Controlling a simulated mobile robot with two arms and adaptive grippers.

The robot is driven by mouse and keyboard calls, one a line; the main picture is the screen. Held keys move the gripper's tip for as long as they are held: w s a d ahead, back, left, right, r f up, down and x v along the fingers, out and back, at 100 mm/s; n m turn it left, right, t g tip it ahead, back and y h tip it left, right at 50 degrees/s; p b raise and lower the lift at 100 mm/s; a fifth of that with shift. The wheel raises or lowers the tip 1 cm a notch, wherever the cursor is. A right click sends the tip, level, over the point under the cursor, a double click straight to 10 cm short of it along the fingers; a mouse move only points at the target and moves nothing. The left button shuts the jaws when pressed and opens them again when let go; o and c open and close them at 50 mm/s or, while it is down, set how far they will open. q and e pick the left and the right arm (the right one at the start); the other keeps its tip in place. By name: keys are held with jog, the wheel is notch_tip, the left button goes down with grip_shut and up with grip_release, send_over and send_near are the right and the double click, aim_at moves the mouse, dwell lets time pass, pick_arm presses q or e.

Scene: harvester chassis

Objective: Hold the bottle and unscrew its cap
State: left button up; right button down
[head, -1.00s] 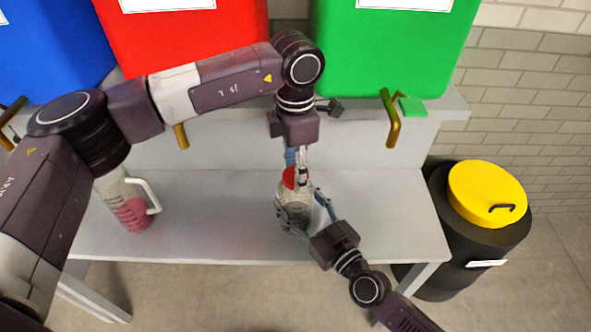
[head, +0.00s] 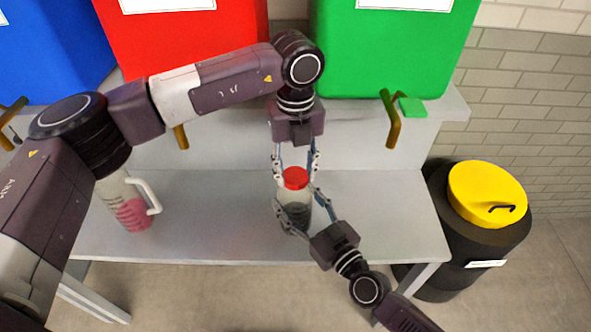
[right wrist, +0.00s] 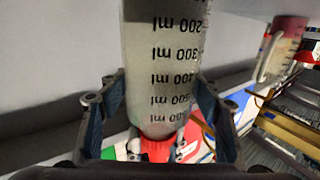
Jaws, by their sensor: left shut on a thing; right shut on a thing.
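A clear bottle (head: 296,210) with a red cap (head: 295,177) stands upright on the grey bench near its front edge. My right gripper (head: 296,205) is shut on the bottle's body, one finger on each side. My left gripper (head: 295,177) reaches down from above and is shut on the cap, with a finger at its left and right. In the right wrist view the bottle (right wrist: 163,70) looks upside down, with black ml markings, and the red cap (right wrist: 155,148) shows below.
A jug (head: 132,210) with pink liquid stands at the left. Blue, red and green bins (head: 385,50) stand behind. A black bin with a yellow lid (head: 486,192) stands at the right.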

aim_at(295, 175)
pick_arm(q)
jog(key=shift+w+r, duration=0.1)
jog(key=shift+r, duration=0.15)
dwell(0.6)
jog(key=shift+r, duration=0.9)
jog(key=shift+r, duration=2)
pick_arm(e)
jog(key=c, duration=0.6)
grip_release()
